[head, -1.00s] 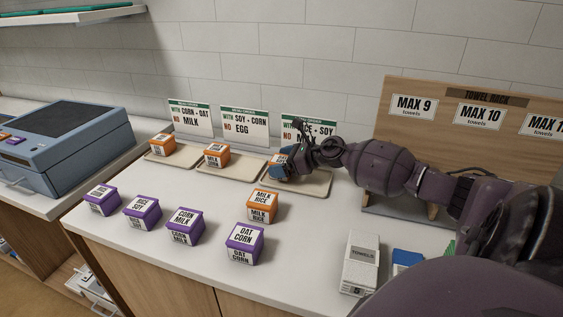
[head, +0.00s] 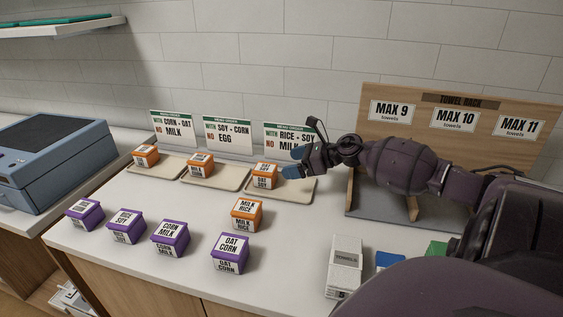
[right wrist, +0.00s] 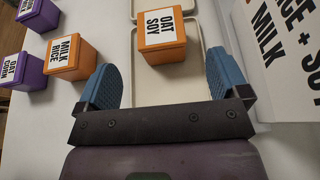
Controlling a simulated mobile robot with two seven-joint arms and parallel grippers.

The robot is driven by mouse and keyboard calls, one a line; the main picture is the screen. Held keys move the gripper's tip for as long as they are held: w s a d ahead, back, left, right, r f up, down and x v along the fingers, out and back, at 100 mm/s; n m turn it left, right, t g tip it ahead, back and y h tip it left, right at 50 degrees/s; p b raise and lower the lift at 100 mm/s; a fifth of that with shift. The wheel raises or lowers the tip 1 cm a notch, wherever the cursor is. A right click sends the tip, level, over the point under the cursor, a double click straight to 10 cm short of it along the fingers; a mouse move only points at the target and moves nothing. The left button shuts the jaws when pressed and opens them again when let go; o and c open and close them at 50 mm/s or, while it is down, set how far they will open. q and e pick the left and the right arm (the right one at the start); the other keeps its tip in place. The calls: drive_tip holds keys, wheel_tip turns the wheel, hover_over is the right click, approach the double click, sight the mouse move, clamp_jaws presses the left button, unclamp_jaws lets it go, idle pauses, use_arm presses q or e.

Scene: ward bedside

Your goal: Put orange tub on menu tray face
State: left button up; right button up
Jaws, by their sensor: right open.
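An orange tub labelled OAT SOY (head: 265,175) sits upright on the right-hand menu tray (head: 300,189), below the sign reading WITH RICE + SOY, NO MILK. My right gripper (head: 292,163) is open and empty just right of this tub. In the right wrist view the OAT SOY tub (right wrist: 161,35) stands beyond the two blue fingertips (right wrist: 160,85), apart from both. Another orange tub, MILK RICE (head: 247,214), stands on the counter in front of the trays. Orange tubs also sit on the left tray (head: 172,171) and the middle tray (head: 232,180). My left gripper is not seen.
Several purple tubs, such as OAT CORN (head: 230,252), stand along the counter front. A towel box (head: 344,265) and a wooden towel rack (head: 470,95) are at the right. A blue machine (head: 50,160) stands at the left. Counter is clear right of MILK RICE.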

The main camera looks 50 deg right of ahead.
drive_tip(key=shift+v, duration=1.25)
